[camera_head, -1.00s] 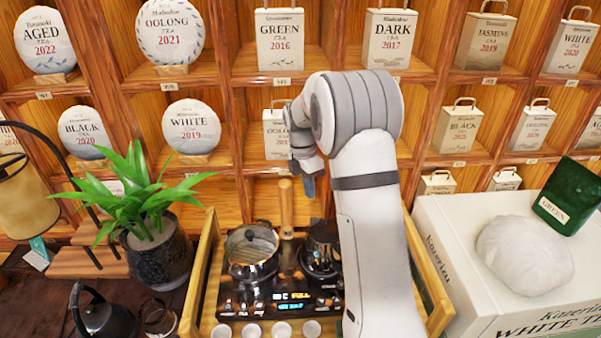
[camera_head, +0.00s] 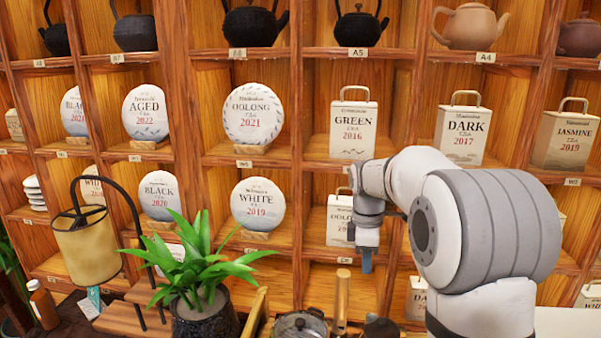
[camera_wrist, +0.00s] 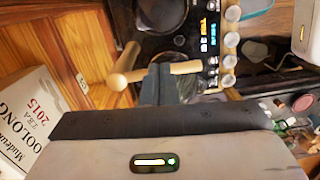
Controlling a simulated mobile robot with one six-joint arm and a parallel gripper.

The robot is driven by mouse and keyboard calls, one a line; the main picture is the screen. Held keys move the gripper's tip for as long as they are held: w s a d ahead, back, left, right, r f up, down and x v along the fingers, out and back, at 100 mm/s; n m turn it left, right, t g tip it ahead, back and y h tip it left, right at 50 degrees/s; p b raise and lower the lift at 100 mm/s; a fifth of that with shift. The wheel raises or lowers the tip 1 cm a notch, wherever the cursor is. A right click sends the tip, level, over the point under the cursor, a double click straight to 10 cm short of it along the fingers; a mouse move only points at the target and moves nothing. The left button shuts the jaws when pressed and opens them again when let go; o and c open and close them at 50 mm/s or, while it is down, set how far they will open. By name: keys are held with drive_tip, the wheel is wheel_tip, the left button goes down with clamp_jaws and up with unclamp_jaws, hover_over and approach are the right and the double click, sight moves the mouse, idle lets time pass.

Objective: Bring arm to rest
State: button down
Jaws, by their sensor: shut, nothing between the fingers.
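My gripper (camera_head: 366,266) hangs in front of the shelf in the head view, fingers pointing down, just left of my arm's big elbow. In the wrist view my gripper (camera_wrist: 159,80) has its fingers together with nothing held. A wooden handle (camera_head: 341,298) stands up below and left of it in the head view. In the wrist view wooden handles (camera_wrist: 125,65) show beyond the fingertips; I cannot tell whether anything touches. An Oolong 2015 tea box (camera_wrist: 30,120) lies close at the left of the wrist view. Part of the shelf is hidden behind my arm.
The wooden shelf (camera_head: 196,160) holds round tea cakes, tea boxes and, above, teapots. A potted plant (camera_head: 205,275) and a tan lantern (camera_head: 87,246) stand at the lower left. A pot (camera_head: 300,325) shows at the bottom edge. A cooktop (camera_wrist: 175,18) with knobs shows in the wrist view.

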drive_tip(key=s+a+f+m+t+b, duration=0.1)
drive_tip(key=s+m+t, duration=0.2)
drive_tip(key=s+m, duration=1.2)
drive_tip(key=s, duration=1.1)
drive_tip(key=shift+s+f+t+y, duration=0.2)
drive_tip(key=shift+s+t+y, duration=0.1)
drive_tip(key=shift+t, duration=0.1)
